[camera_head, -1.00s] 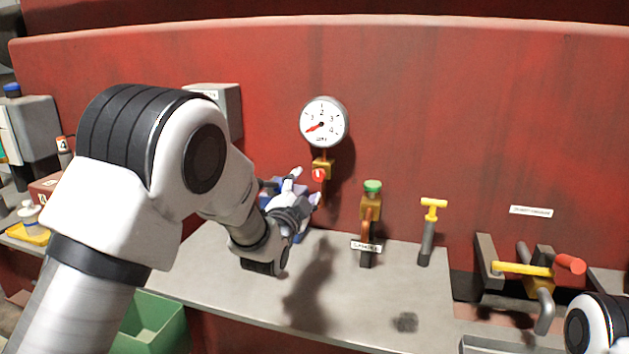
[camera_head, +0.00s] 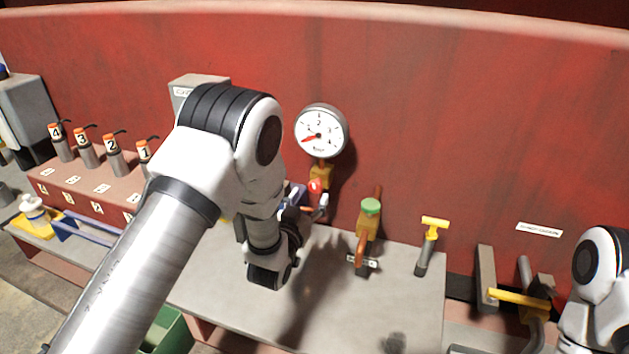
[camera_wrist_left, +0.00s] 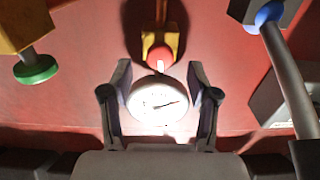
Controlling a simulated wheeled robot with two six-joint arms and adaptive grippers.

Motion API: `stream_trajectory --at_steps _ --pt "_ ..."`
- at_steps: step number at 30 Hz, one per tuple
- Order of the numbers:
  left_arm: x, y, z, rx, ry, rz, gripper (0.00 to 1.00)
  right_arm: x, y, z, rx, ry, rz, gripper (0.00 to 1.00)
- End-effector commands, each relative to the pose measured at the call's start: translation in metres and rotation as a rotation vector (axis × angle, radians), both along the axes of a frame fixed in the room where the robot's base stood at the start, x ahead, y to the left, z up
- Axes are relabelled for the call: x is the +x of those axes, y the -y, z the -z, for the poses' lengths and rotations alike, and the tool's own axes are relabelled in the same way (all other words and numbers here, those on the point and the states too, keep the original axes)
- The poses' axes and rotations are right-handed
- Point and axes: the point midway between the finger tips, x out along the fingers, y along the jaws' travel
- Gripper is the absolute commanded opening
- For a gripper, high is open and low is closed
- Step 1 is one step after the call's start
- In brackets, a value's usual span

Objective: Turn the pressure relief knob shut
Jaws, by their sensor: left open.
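The pressure relief knob (camera_head: 315,186) is small and red, on a brass fitting below the round white gauge (camera_head: 321,131). The gauge's red needle points to the lower left. My left gripper (camera_head: 309,201) is open close to the knob, which it partly hides. In the left wrist view, upside down, the red knob (camera_wrist_left: 160,58) lies just beyond the open fingers (camera_wrist_left: 160,85), roughly centred between them. The white gauge face (camera_wrist_left: 157,101) shows between the fingers. I see no finger touching the knob. My right gripper is outside the views; only its arm shows.
A green-capped valve (camera_head: 370,207) and a yellow T-handle (camera_head: 435,223) stand to the right on the grey ledge (camera_head: 225,285). A yellow lever (camera_head: 518,298) lies further right. Numbered levers (camera_head: 112,155) stand at the left. A green bin (camera_head: 170,332) sits below the ledge.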

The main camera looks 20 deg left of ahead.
Motion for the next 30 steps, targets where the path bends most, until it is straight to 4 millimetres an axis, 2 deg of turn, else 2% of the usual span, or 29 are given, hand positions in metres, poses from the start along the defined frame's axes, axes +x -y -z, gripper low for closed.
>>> stream_trajectory --at_steps 3,6,14,15,20,24,30 --pt "0.023 0.001 -0.003 -0.001 0.002 0.0 0.6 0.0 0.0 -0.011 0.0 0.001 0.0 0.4" --pt "0.036 0.001 -0.002 -0.001 0.001 -0.001 0.6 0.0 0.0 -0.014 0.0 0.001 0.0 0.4" --pt "0.041 0.001 0.0 0.0 0.0 -0.001 0.6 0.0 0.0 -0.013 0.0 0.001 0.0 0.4" --pt "0.041 0.001 0.0 0.0 0.0 0.0 0.56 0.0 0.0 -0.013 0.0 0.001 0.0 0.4" --pt "0.041 0.001 0.0 0.0 0.0 -0.001 0.0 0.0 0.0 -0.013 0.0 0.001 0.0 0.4" --pt "0.041 0.001 0.0 0.002 0.001 0.0 0.0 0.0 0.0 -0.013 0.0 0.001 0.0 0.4" --pt "0.041 0.001 0.002 0.12 0.005 -0.001 0.0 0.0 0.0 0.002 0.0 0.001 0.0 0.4"
